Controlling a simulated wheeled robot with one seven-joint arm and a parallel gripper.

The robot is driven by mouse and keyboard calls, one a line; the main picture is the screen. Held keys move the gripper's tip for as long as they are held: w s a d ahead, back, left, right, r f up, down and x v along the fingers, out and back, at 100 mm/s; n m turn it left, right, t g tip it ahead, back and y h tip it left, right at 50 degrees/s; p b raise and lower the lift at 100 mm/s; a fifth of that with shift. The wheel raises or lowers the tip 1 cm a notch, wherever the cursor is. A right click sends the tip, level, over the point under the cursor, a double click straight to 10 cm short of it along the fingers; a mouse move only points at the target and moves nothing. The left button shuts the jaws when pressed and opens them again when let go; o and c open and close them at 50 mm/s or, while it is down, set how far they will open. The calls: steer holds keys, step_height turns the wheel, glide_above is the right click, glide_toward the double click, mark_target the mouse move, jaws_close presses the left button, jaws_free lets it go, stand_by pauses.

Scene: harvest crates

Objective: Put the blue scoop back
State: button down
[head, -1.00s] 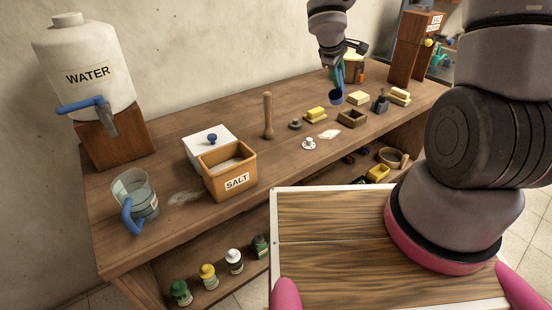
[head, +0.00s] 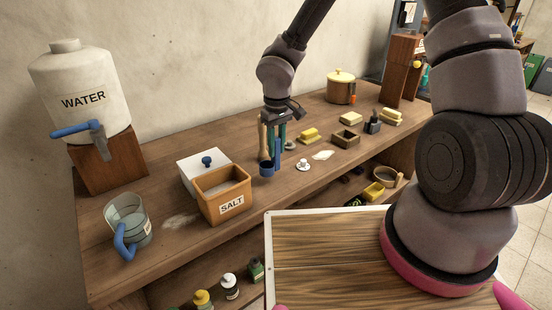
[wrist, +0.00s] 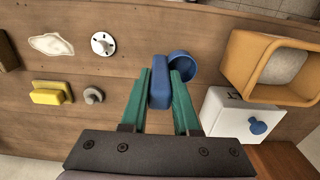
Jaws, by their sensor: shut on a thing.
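My gripper (head: 276,138) is shut on the blue scoop (head: 267,169), holding it above the bench to the right of the salt box (head: 225,194). In the wrist view the green fingers of my gripper (wrist: 160,85) clamp the scoop's blue handle, and its round cup (wrist: 182,67) shows just to the right. The orange salt box (wrist: 235,65) stands open with pale salt inside.
A wooden pestle (head: 263,135) stands right behind my gripper. A water jug (head: 128,222) and the water tank (head: 80,90) stand left.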

mark_target(277, 170)
step_height(277, 170, down, 4)
steer(key=shift+r, duration=0.25)
steer(key=c, duration=0.7)
jaws_free()
steer(key=shift+o, duration=0.2)
steer(key=shift+r, duration=0.1)
